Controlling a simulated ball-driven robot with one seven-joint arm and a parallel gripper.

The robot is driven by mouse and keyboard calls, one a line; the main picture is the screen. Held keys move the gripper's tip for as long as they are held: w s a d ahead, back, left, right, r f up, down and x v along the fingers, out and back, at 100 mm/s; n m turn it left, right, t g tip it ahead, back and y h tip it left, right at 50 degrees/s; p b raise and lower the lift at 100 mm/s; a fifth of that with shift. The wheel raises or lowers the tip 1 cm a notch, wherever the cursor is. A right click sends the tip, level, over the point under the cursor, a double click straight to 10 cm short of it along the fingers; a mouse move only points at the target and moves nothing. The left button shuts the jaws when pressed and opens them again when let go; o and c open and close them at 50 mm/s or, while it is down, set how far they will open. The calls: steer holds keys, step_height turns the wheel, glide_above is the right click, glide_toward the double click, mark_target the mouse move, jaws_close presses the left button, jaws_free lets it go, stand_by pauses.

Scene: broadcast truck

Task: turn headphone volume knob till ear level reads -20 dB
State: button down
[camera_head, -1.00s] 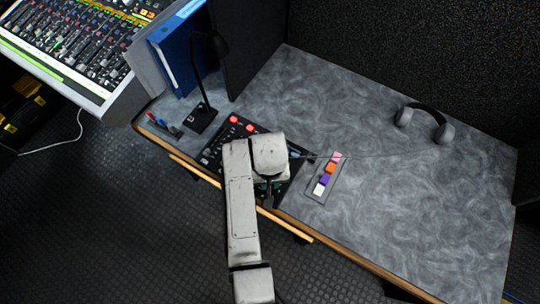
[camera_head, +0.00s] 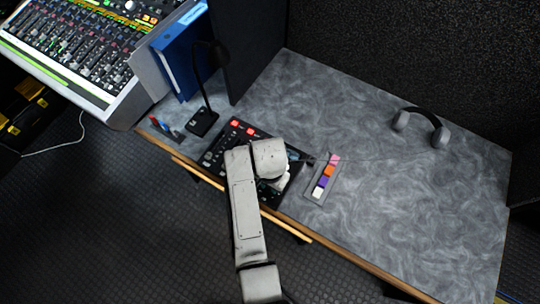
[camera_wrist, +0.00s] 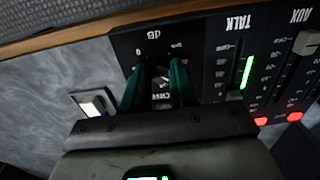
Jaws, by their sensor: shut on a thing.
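My gripper (camera_wrist: 160,82) shows in the wrist view as two green fingers closed around a small grey knob (camera_wrist: 162,98), mostly hidden between them. An upside-down "dB" mark is printed on the black panel (camera_wrist: 195,30) just beyond the fingertips. In the head view my arm reaches over the black control panel (camera_head: 213,155) at the desk's front edge and hides the knob. I cannot read any ear level figure.
Beside the knob are faders marked TALK (camera_wrist: 240,70) and AUX (camera_wrist: 306,42), with red lit buttons (camera_wrist: 295,116). A tray of coloured blocks (camera_head: 323,184) sits right of the panel. A desk microphone (camera_head: 202,122) stands left. The desk's right side is mostly clear.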

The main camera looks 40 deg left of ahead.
stand_by(0.4)
steer(key=c, duration=0.9)
jaws_free()
steer(key=shift+r, duration=0.1)
step_height(320, 180, up, 11)
steer(key=shift+f, duration=0.2)
